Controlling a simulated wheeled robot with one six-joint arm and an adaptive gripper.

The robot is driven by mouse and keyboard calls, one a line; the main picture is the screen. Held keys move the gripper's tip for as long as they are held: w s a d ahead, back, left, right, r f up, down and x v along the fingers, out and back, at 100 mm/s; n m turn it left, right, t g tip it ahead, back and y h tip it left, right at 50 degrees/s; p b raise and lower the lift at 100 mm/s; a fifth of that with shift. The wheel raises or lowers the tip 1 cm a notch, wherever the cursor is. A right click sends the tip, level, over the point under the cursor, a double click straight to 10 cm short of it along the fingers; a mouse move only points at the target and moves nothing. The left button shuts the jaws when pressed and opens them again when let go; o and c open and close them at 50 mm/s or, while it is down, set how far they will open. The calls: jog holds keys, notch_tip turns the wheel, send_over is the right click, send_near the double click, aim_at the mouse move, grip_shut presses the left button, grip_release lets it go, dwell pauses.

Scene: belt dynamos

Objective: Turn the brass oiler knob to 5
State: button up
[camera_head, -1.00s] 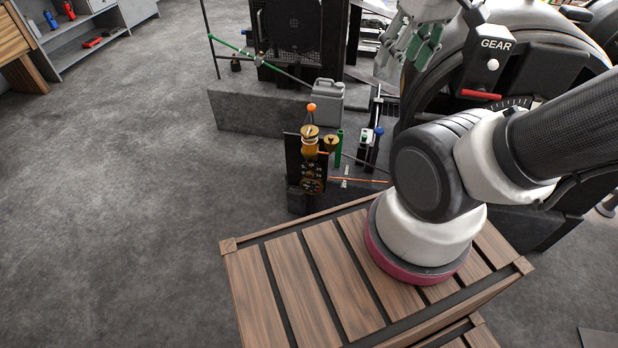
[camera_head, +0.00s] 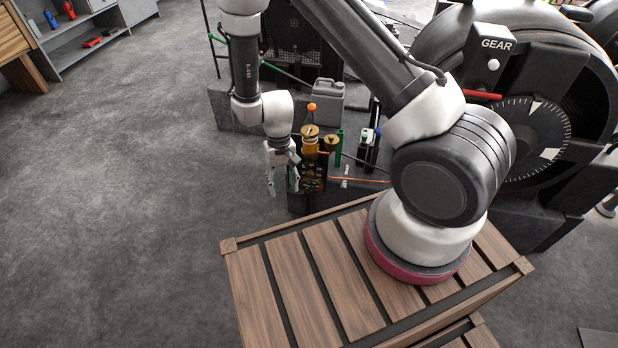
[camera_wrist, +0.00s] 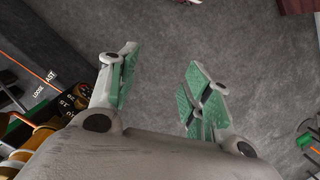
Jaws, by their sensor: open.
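The brass oiler (camera_head: 310,147) stands on the black machine base with an orange ball above it. A shorter brass cap (camera_head: 331,142) is just right of it. Below the oiler is a black dial panel (camera_head: 314,177), partly hidden by my gripper; its marks are too small to read. My gripper (camera_head: 282,188) points down, open and empty, just left of and in front of the panel. In the wrist view, my gripper's green-padded fingers (camera_wrist: 165,82) are apart over bare floor. Brass parts (camera_wrist: 38,142) and a numbered black edge show at the lower left, beside the fingers.
A grey jerry can (camera_head: 320,100) stands behind the oiler, and a green cylinder (camera_head: 339,148) to its right. A large wheel with a GEAR box (camera_head: 495,60) is at the right. Wooden slats (camera_head: 300,285) lie in front. The floor at left is clear.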

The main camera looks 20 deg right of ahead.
notch_tip(320, 180, down, 18)
jog(key=m+t+h, duration=0.1)
jog(key=m+t, duration=0.1)
jog(key=m+t+h, duration=0.4)
jog(key=t+h, duration=0.4)
jog(key=t, duration=0.3)
send_near(310, 176)
jog(key=w+d, duration=0.1)
jog(key=x, duration=0.7)
jog(key=shift+w+f, duration=0.3)
jog(key=c, duration=1)
